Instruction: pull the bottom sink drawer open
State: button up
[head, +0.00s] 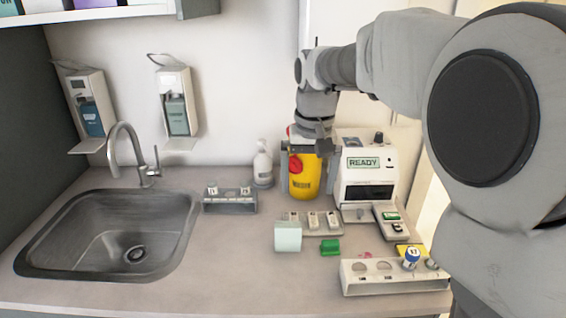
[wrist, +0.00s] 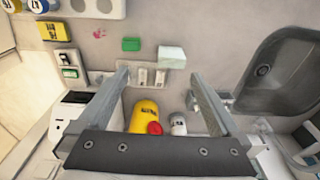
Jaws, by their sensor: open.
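The bottom sink drawer is not in view; the head view shows only the counter top (head: 230,280) with the sink (head: 110,235) set in it at the left. My gripper (head: 308,150) is over the back of the counter, just above or in front of a yellow container (head: 304,178) with a red part. In the wrist view my gripper (wrist: 160,85) has its two fingers spread wide with nothing held between them. The yellow container (wrist: 145,115) and a white pump bottle (wrist: 178,124) appear beyond its palm edge.
A white device reading READY (head: 365,175) stands right of the yellow container. A vial rack (head: 385,283) sits at the front right. A pale box (head: 288,236) and a green block (head: 330,247) lie mid-counter. The counter's front left is clear.

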jog(key=g, duration=0.1)
send_near(289, 226)
jog(key=f, duration=0.5)
jog(key=f+b, duration=0.1)
jog(key=f, duration=0.4)
jog(key=f+b, duration=0.1)
jog(key=f, duration=0.4)
jog(key=shift+w+a+f, duration=0.15)
jog(key=shift+w+a, duration=0.05)
jog(key=shift+w, duration=0.1)
jog(key=c, duration=1.2)
jog(key=shift+r, duration=0.5)
notch_tip(289, 226, up, 4)
jog(key=shift+s+f, duration=0.15)
jog(key=shift+f, duration=0.05)
jog(key=s+d+r, duration=0.1)
jog(key=s+r, duration=0.1)
jog(key=s, duration=0.1)
jog(key=s+d+r, duration=0.2)
jog(key=s, duration=0.2)
jog(key=s+d+r, duration=0.1)
jog(key=s+r, duration=0.1)
jog(key=s, duration=0.1)
jog(key=shift+s+d+r, duration=0.25)
jog(key=shift+d, duration=0.05)
jog(key=shift+s, duration=0.1)
